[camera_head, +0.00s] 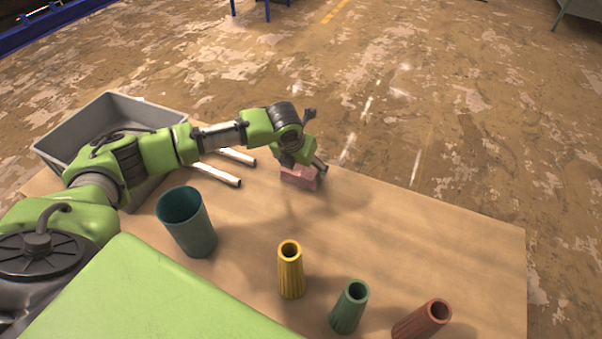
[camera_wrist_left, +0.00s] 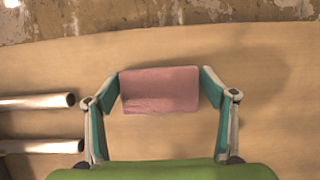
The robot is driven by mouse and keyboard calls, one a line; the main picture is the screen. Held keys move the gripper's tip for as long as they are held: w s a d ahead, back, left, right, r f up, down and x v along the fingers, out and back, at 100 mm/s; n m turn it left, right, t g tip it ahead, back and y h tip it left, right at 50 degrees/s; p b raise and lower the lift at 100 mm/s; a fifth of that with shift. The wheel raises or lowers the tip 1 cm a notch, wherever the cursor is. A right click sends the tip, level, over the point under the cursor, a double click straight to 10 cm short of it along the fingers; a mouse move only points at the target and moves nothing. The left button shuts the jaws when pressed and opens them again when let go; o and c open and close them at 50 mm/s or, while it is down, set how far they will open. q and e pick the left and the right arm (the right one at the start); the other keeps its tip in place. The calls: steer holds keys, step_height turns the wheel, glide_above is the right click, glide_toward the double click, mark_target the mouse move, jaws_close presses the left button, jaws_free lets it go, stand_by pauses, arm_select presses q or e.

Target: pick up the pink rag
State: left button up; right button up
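The pink rag (camera_head: 298,178) is a small folded block near the far edge of the table, below my left gripper (camera_head: 303,170). In the left wrist view the rag (camera_wrist_left: 160,90) lies between the two fingertips of my left gripper (camera_wrist_left: 161,88). The fingers stand on either side of it, close to or touching its left and right ends. I cannot tell whether they press on it. The rag appears to rest on the table. My right gripper is not in view.
A grey bin (camera_head: 60,147) stands at the table's left. Two white tubes (camera_head: 216,174) lie left of the rag. The table (camera_head: 440,240) is clear to the right.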

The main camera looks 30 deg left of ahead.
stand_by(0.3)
arm_select(q)
steer(key=shift+w+r, duration=0.1)
steer(key=shift+r, duration=0.4)
step_height(320, 180, up, 2)
steer(key=shift+a+r+b, duration=0.1)
steer(key=shift+r+b, duration=0.1)
steer(key=shift+b, duration=0.3)
steer(key=s+a+r, duration=0.2)
steer(key=s+r, duration=0.1)
steer(key=s, duration=0.1)
steer(key=s+a+r+b, duration=0.1)
steer(key=s+a+r, duration=0.1)
steer(key=s+r, duration=0.1)
steer(key=s+a+r, duration=0.2)
steer(key=s+r, duration=0.1)
steer(key=s, duration=0.2)
steer(key=shift+s+a+r+b, duration=0.1)
steer(key=shift+s+r+b, duration=0.2)
steer(key=shift+s, duration=0.05)
